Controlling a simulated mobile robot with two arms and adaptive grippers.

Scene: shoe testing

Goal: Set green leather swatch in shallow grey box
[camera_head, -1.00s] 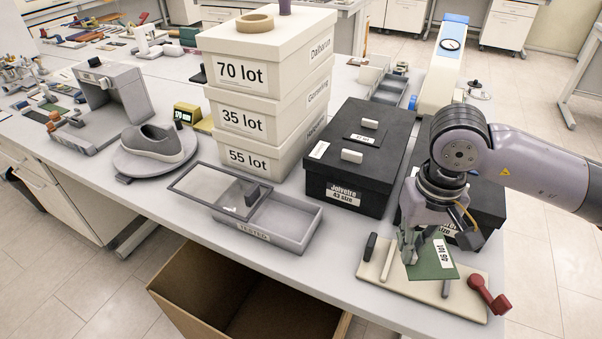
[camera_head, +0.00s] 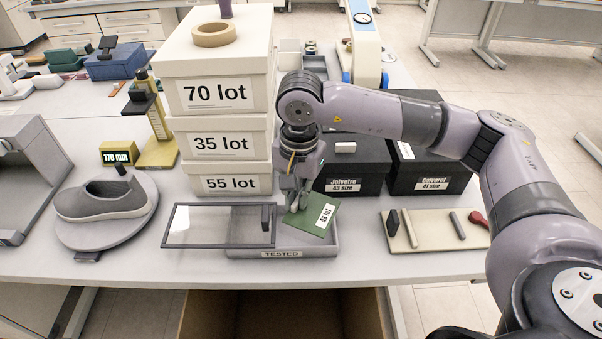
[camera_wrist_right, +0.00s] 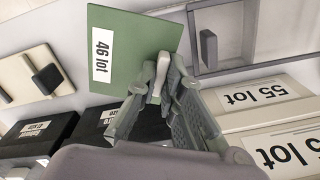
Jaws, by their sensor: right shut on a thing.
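The green leather swatch (camera_head: 312,222), labelled "46 lot", is gripped at its left edge by my right gripper (camera_head: 293,205). It is tilted over the right half of the shallow grey box (camera_head: 325,251), labelled "TESTED". I cannot tell whether it touches the box floor. The box's clear-paned sliding lid (camera_head: 205,226) is drawn to the left, leaving the right part open. In the right wrist view the swatch (camera_wrist_right: 135,40) sits between the fingertips (camera_wrist_right: 158,78) and hides part of what is below. My left gripper is not in view.
Stacked white boxes (camera_head: 222,145) stand behind the lid. Black boxes (camera_head: 360,165) stand right behind the gripper. A beige board (camera_head: 430,232) with a red-handled tool lies to the right. A shoe (camera_head: 103,197) on a round stand is at left. An open cardboard box (camera_head: 265,315) sits below the table edge.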

